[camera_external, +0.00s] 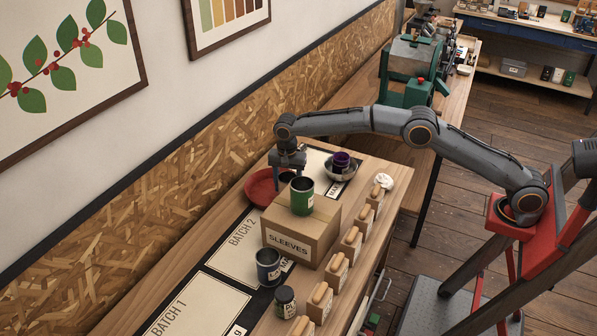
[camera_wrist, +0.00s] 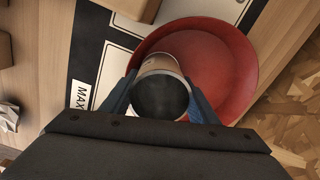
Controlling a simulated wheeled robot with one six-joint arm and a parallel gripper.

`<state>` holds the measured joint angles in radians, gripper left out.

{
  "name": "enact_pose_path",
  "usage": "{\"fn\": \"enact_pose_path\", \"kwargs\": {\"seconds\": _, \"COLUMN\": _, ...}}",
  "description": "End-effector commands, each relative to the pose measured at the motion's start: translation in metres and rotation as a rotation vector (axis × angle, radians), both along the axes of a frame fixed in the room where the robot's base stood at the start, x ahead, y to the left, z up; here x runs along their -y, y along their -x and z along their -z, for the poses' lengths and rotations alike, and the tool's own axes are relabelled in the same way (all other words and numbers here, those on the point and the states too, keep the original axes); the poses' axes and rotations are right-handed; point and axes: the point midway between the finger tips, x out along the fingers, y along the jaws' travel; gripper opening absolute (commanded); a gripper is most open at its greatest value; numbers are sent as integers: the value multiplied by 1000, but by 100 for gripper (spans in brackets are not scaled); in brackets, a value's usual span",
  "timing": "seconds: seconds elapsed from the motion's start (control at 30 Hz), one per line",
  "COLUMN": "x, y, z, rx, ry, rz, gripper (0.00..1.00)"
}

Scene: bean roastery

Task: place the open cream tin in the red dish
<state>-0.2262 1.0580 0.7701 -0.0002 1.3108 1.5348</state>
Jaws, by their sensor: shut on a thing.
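The cream tin (camera_wrist: 158,66) is between my gripper's two fingers (camera_wrist: 163,103) in the wrist view, with its dark open mouth facing the camera. The red dish (camera_wrist: 232,75) lies behind and to the right of the tin in that view, and the tin overlaps its left part. I cannot tell the gap between tin and dish. In the external view my gripper (camera_external: 290,175) points down at the right side of the red dish (camera_external: 257,194), behind the cardboard box. The tin is mostly hidden there by the green tin and the fingers.
A cardboard box marked SLEEVES (camera_external: 315,232) stands in front of the dish with a green tin (camera_external: 302,198) on top. A steel bowl (camera_external: 340,174) holding a purple item is to the right.

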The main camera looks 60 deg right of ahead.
Motion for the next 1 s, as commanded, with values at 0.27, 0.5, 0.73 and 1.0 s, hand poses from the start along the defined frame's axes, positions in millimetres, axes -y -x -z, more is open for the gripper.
{"fn": "enact_pose_path", "kwargs": {"seconds": 0.27, "x": 0, "y": 1, "z": 2, "rx": -5, "ry": 1, "rz": 0, "gripper": 73}}
{"fn": "enact_pose_path", "kwargs": {"seconds": 0.5, "x": 0, "y": 1, "z": -6, "rx": -3, "ry": 1, "rz": 0, "gripper": 73}}
{"fn": "enact_pose_path", "kwargs": {"seconds": 0.73, "x": 0, "y": -1, "z": -43, "rx": 1, "ry": 0, "rz": 0, "gripper": 73}}
{"fn": "enact_pose_path", "kwargs": {"seconds": 1.0, "x": 0, "y": -1, "z": -101, "rx": 0, "ry": 0, "rz": 0, "gripper": 73}}
